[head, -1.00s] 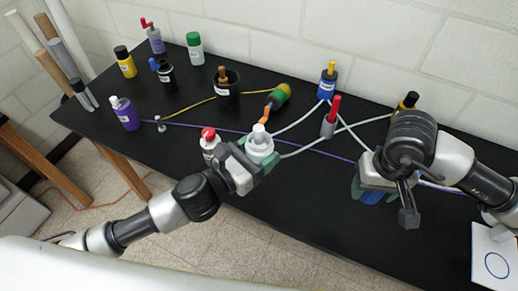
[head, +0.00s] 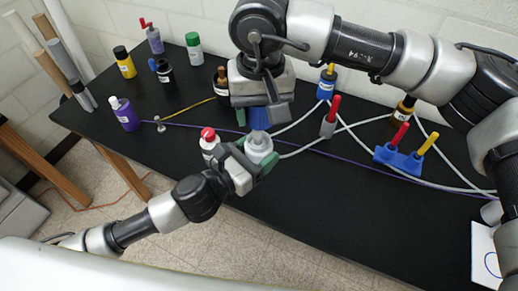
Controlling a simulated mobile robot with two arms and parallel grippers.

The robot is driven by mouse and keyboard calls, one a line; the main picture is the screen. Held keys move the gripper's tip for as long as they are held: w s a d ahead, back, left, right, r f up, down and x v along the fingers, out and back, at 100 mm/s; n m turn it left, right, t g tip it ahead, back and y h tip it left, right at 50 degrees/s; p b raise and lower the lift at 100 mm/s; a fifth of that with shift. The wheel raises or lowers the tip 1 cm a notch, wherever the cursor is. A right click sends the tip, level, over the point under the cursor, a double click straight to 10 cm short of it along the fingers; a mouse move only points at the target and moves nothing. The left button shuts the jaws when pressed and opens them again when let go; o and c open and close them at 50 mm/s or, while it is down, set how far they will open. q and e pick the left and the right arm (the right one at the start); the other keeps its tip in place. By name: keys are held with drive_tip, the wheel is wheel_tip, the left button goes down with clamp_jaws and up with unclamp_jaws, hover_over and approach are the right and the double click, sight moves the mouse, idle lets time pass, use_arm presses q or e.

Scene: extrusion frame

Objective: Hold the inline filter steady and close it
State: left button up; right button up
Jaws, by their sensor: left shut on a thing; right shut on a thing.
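The inline filter appears to be the white cylindrical body (head: 259,150) near the table's front edge. My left gripper (head: 256,158) is shut on it from the front left, and it stands roughly upright. My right gripper (head: 257,114) is directly above and just behind it, pointing down. It is shut on a blue piece (head: 258,120), seemingly a cap. The blue piece is close over the filter's top; I cannot tell whether they touch. The filter's top spout is largely hidden.
A red-capped white bottle (head: 209,142) stands close left of the filter. A blue block with red and yellow handles (head: 400,158) and a grey red-handled piece (head: 329,121) are to the right, among pale tubes.

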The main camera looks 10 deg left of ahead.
sight(260, 133)
idle(0.4)
drive_tip(key=shift+f, duration=2)
drive_tip(key=shift+f, duration=0.85)
drive_tip(key=shift+f, duration=0.55)
